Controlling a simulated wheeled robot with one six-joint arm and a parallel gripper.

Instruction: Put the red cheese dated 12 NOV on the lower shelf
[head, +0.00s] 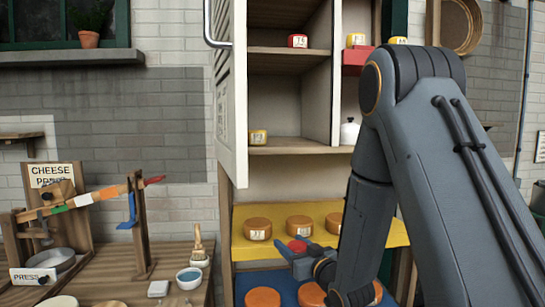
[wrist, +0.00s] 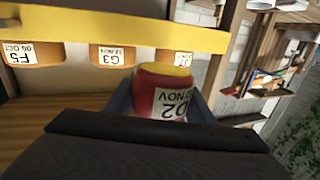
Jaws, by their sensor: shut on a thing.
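My gripper (head: 297,258) is shut on a small red cheese (head: 297,246), in front of the yellow shelf. In the wrist view, which is upside down, the red cheese (wrist: 163,92) sits between the fingers. It has a yellow face and a white label reading D2 and NOV, with the day number partly cut off. Another red cheese (head: 297,41) stands on the cabinet's upper shelf (head: 280,52).
The yellow shelf (head: 397,236) carries several orange cheeses (head: 257,229); more lie on the blue surface below. An open cabinet door (head: 230,90) stands at the left. A white jar (head: 349,132) is at the right, partly behind my arm. A cheese press (head: 80,205) stands on the left bench.

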